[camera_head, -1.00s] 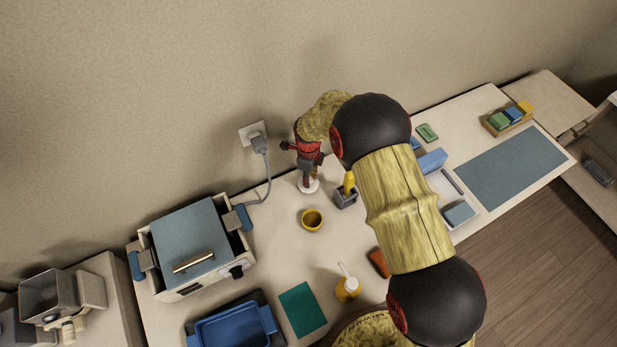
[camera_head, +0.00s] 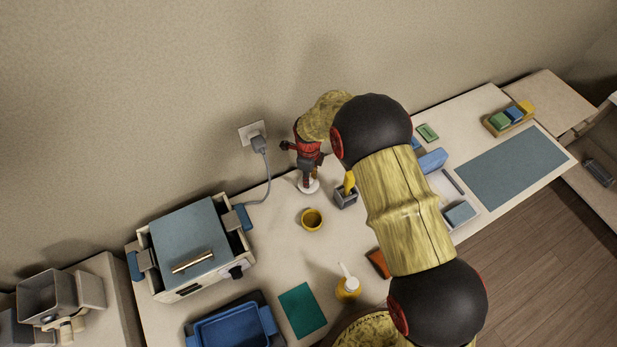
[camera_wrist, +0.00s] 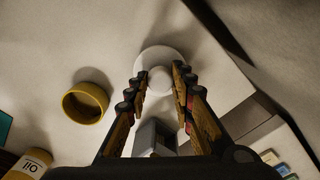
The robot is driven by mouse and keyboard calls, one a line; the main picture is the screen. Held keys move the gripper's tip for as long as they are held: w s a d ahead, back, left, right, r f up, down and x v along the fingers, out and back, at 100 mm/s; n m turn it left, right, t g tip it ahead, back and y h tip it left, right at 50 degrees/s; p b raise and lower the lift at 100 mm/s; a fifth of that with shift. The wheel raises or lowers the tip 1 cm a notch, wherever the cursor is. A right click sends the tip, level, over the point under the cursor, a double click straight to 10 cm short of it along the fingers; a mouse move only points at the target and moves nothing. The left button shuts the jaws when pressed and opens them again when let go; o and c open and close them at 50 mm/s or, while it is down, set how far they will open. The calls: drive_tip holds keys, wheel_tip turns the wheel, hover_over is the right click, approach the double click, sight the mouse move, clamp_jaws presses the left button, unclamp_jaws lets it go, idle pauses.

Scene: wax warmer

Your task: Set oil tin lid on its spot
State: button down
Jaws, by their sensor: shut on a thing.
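The round white lid (camera_wrist: 160,56), with a small round knob in its middle, shows between my fingertips in the wrist view. In the head view the lid (camera_head: 309,187) is a pale disc at the back of the table, below my gripper (camera_head: 309,174). My gripper (camera_wrist: 158,88) points down and is shut on the lid, fingers on either side of the knob. I cannot tell whether the lid touches the table. A yellow container with a label reading OIL (camera_wrist: 30,164) is partly cut off at the lower left; no separate marked spot shows.
A yellow cup (camera_head: 312,219) stands open in front of the lid. A grey holder (camera_head: 346,197) stands to its right. The blue-lidded warmer (camera_head: 190,240), its cord and wall plug are left.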

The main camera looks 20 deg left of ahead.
drive_tip(key=shift+f+b, duration=0.35)
drive_tip(key=shift+f, duration=0.15)
idle(0.3)
drive_tip(key=c, duration=1.5)
unclamp_jaws()
drive_tip(key=shift+o, duration=0.2)
drive_tip(key=shift+r, duration=0.15)
drive_tip(key=shift+r+p, duration=1.6)
drive_tip(key=shift+r, duration=2.3)
wheel_tip(320, 180, up, 12)
